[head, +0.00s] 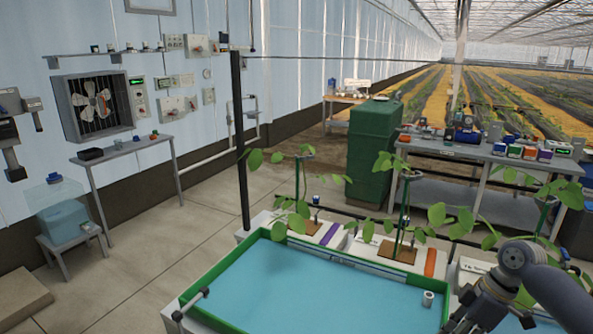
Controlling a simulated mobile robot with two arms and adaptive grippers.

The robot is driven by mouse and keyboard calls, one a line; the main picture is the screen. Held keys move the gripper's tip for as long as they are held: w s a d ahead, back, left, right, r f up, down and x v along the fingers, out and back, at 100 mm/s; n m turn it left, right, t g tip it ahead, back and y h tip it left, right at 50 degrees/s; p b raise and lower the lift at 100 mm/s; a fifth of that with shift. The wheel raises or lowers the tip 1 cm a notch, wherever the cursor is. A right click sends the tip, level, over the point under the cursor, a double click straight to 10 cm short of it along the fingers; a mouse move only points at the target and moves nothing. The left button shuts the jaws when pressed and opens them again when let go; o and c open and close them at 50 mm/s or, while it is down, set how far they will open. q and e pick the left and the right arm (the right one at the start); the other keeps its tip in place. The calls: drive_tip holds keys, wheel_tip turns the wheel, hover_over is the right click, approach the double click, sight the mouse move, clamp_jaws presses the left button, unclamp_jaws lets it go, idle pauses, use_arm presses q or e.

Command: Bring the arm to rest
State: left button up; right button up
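My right arm comes in from the right edge and bends over the front right corner of the blue-floored, green-rimmed tray (300,290). My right gripper (470,318) points down and left at the bottom edge of the view, by the tray's right end. Its fingertips are too small and too near the picture edge to tell whether they are open or shut. I see nothing clearly held in it. My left gripper is not in view.
A small white cylinder (428,298) stands in the tray near my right gripper. Behind are a green tank (374,140) and a grey bench (480,152) with equipment. The concrete floor at left is mostly clear.

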drive_tip(key=s+a+f+m+h, duration=0.2)
drive_tip(key=s+a+f, duration=1)
drive_tip(key=a+f, duration=0.35)
drive_tip(key=s+r+m+t+h, duration=0.25)
drive_tip(key=s+m, duration=0.55)
drive_tip(key=s, duration=0.4)
wheel_tip(320, 180, down, 28)
drive_tip(key=s+b, duration=0.2)
drive_tip(key=s+d+f+n+g+b, duration=0.1)
drive_tip(key=s+d+f, duration=0.2)
drive_tip(key=s+f, duration=1.3)
drive_tip(key=shift+f+g+b, duration=0.35)
drive_tip(key=shift+f, duration=0.3)
